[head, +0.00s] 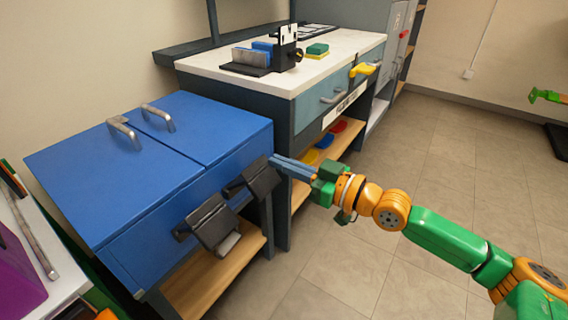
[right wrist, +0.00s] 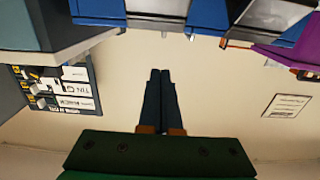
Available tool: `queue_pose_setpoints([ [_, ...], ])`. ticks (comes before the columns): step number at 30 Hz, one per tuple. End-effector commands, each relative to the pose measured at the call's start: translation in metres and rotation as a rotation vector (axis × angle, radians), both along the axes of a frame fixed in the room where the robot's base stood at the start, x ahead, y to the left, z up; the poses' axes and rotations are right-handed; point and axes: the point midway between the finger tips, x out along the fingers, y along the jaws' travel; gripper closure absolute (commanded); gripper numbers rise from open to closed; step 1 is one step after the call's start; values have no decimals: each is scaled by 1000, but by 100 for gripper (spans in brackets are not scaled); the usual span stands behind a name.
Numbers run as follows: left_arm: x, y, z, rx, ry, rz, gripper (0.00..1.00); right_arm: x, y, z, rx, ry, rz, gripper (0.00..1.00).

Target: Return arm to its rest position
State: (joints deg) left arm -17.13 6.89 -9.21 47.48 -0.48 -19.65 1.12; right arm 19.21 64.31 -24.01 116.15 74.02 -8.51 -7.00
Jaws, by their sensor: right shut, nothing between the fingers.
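My right arm (head: 445,238) reaches in from the lower right of the head view, stretched out toward the blue cabinet. My right gripper (head: 273,161) has its two long blue-grey fingers together, with nothing between them. Its tips appear beside the black bracket (head: 262,180) at the cabinet's right front; I cannot tell whether they touch. In the right wrist view the closed fingers (right wrist: 160,75) point away over a pale surface, empty. My left gripper does not show.
The blue cabinet (head: 180,140) has two lid handles and a second black bracket (head: 212,222) in front. Tiled floor (head: 440,150) is open to the right.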

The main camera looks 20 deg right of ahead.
Motion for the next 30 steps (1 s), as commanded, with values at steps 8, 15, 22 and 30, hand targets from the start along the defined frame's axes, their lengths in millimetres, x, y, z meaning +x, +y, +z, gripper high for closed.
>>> queue_pose_setpoints([
  [8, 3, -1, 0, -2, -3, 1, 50, -4, -2, 1, 1, 1, 2, 100],
  [15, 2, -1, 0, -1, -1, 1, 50, -4, -2, 1, 0, 0, 1, 100],
  [22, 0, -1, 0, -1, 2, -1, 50, 27, -53, -103, -55, 141, -214, 100],
  [30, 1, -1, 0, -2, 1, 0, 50, -61, -107, -362, -292, 643, -490, 100],
])
